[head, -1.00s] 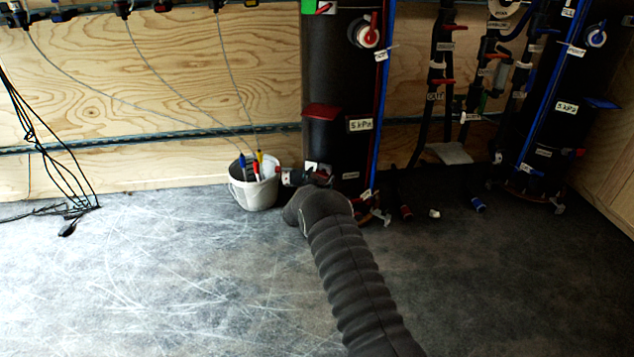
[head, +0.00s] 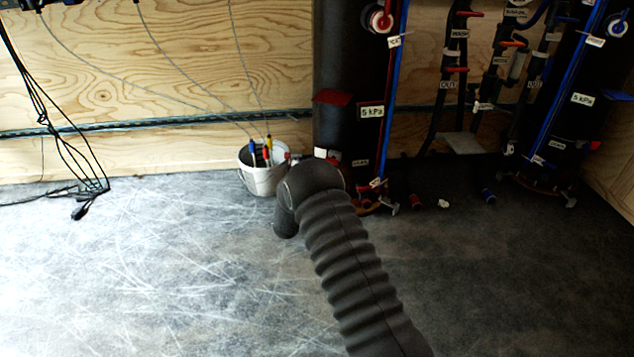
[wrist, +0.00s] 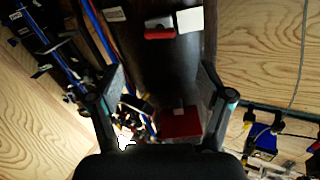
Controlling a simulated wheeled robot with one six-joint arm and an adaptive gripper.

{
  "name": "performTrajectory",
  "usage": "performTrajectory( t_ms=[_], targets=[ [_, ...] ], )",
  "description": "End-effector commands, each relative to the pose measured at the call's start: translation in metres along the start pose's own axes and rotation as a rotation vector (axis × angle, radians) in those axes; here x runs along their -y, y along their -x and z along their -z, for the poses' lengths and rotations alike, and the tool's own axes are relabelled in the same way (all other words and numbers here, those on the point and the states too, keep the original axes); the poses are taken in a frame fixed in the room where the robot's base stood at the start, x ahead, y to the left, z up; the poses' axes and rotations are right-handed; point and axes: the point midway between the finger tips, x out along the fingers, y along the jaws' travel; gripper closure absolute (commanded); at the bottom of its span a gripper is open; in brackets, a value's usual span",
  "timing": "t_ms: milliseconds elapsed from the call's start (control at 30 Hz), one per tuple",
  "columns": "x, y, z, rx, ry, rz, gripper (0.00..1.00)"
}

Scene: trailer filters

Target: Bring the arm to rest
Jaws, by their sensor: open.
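My gripper (wrist: 163,85) is open and empty in the wrist view, with one dark finger on each side. The black filter column (wrist: 165,70) appears upside down between and beyond the fingers, with a red part and a white label. I cannot tell its distance from the fingertips. In the head view my grey ribbed arm reaches up from the lower right to a rounded bend in front of the foot of the filter column (head: 345,75). A short part hangs down at the bend's left. My gripper does not show there.
A white bucket (head: 262,181) holding several coloured probes stands beside the column, close to my arm's bend. Thin cables run down into it. Valves and pipes (head: 460,70) and a second black column (head: 560,110) stand at right.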

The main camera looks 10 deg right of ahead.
Motion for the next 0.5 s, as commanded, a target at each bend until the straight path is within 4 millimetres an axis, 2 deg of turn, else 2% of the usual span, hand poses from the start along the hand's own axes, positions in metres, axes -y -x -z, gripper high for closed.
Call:
performTrajectory(
  t_ms=[367,500],
  targets=[
    [0.000,0.000,-0.001,0.006,-0.005,0.001,0.21],
    [0.006,0.001,-0.022,0.097,-0.015,0.026,0.21]
  ],
)
